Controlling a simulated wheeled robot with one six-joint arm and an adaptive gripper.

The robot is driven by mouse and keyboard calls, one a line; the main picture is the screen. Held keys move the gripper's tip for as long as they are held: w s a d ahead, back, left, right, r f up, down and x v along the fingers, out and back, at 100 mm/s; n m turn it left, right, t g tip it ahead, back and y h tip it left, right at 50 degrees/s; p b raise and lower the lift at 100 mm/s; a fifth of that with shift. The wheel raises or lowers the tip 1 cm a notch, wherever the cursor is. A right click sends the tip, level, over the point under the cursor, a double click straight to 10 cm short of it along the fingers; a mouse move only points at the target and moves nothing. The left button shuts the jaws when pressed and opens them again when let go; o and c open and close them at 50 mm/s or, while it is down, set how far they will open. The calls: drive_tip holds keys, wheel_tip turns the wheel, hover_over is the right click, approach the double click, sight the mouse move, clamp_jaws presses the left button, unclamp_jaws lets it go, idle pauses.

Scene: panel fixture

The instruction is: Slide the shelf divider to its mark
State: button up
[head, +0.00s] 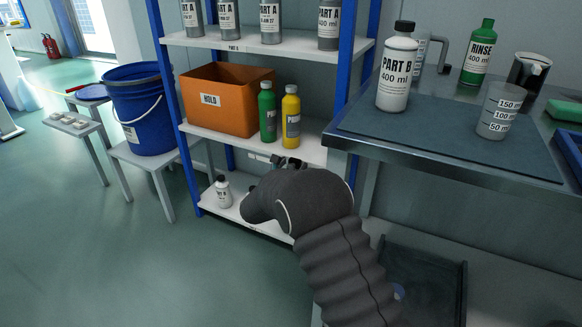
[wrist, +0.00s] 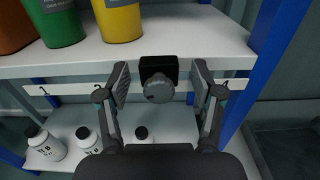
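The shelf divider shows in the wrist view as a black block with a round grey knob (wrist: 158,88), at the front edge of the middle shelf. It sits on a white strip (wrist: 68,88) with a number 1 at the left and what looks like a 2 beside my left finger. My gripper (wrist: 162,84) is open, with one finger on each side of the knob and a visible gap on both sides. In the head view my gripper (head: 284,162) is at the middle shelf's edge, largely hidden by my arm. The strip's part behind the right finger is hidden.
The middle shelf (wrist: 190,35) holds an orange bin (head: 222,100), a green bottle (head: 267,112) and a yellow bottle (head: 291,117). White bottles (wrist: 45,147) stand on the shelf below. A blue post (wrist: 285,40) is at the right, near a steel bench (head: 440,160).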

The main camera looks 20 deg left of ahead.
drive_tip(key=s+a, duration=0.2)
drive_tip(key=s, duration=1)
idle(0.3)
